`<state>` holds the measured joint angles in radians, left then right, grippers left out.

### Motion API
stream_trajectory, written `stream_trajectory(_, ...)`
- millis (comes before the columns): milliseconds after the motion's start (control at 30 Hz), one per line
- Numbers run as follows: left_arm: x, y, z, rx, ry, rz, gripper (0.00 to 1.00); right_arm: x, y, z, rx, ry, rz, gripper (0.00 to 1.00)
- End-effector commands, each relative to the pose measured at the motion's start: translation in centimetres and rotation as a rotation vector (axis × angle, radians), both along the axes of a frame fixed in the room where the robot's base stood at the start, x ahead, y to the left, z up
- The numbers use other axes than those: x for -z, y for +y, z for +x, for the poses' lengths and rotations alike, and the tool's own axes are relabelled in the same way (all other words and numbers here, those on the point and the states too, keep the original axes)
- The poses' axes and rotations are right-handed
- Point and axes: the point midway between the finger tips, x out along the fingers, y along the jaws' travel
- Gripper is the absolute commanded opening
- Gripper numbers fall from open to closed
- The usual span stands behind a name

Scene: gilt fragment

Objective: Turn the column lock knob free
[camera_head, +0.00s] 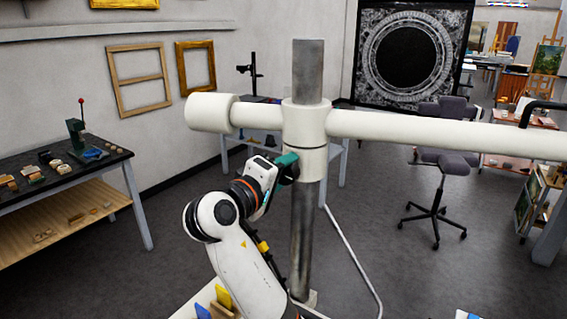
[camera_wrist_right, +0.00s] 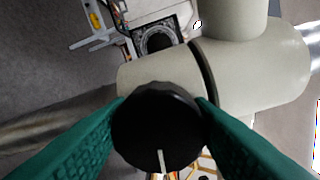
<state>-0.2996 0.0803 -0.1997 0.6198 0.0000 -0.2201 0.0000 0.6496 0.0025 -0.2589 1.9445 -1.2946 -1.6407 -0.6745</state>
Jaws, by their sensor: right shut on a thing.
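The column lock knob (camera_wrist_right: 158,128) is a round black knob with a pale line on its face, seen in the right wrist view. It sits on the cream collar (camera_wrist_right: 150,73) of the column. My right gripper (camera_wrist_right: 158,125) has green fingers on both sides of the knob and is shut on it. My left gripper is not in view.
A dark workbench (camera_head: 60,172) with small tools and pieces stands at the left. A grey office chair (camera_head: 438,165) stands behind the column at the right. A pale cable (camera_head: 352,258) runs down beside the column. Open floor lies between the bench and my arm.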

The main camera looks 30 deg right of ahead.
Motion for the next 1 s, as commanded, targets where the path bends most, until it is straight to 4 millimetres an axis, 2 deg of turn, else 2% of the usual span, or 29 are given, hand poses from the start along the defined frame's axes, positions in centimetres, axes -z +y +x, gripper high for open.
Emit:
stream_trajectory(200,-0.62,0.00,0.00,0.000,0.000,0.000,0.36,0.03,0.06,0.05,-0.002,0.044,-0.016,0.24)
stream_trajectory(633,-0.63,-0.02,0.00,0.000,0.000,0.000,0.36,0.12,0.07,0.06,-0.003,0.051,-0.019,0.24)
stream_trajectory(667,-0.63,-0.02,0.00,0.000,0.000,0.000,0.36,0.12,0.07,0.06,-0.003,0.051,-0.019,0.48)
stream_trajectory(767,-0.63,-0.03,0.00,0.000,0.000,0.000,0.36,0.11,0.06,0.05,-0.002,0.050,-0.020,0.65)
stream_trajectory(800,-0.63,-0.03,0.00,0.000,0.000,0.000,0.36,0.10,0.06,0.05,-0.001,0.050,-0.020,0.68)
stream_trajectory(1000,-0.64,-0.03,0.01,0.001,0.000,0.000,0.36,0.07,0.03,0.03,-0.001,0.049,-0.020,0.68)
